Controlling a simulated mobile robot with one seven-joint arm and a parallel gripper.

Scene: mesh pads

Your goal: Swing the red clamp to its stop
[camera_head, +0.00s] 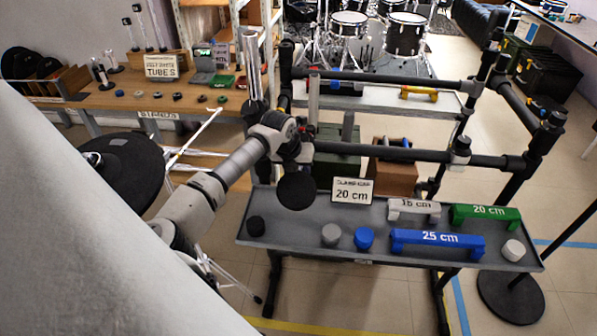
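No part can be made out for certain as the red clamp. A small dark red piece (314,71) tops an upright grey tube (313,103) at the black rack, just above my arm's end; I cannot tell if it belongs to the clamp. My gripper (305,153) is at the end of my arm, in front of the rack's left side. Its fingers are small and dark, and I cannot tell whether they are open or whether they touch anything. A round black pad (296,191) shows just below it, partly over the tray's back edge.
The black tube rack (400,154) has a bar across at my gripper's height. Below, a grey tray (300,252) holds a blue 25 cm bar (437,251), a green 20 cm bar (485,222), a grey bar (413,215) and round caps. A workbench (110,97) stands back left.

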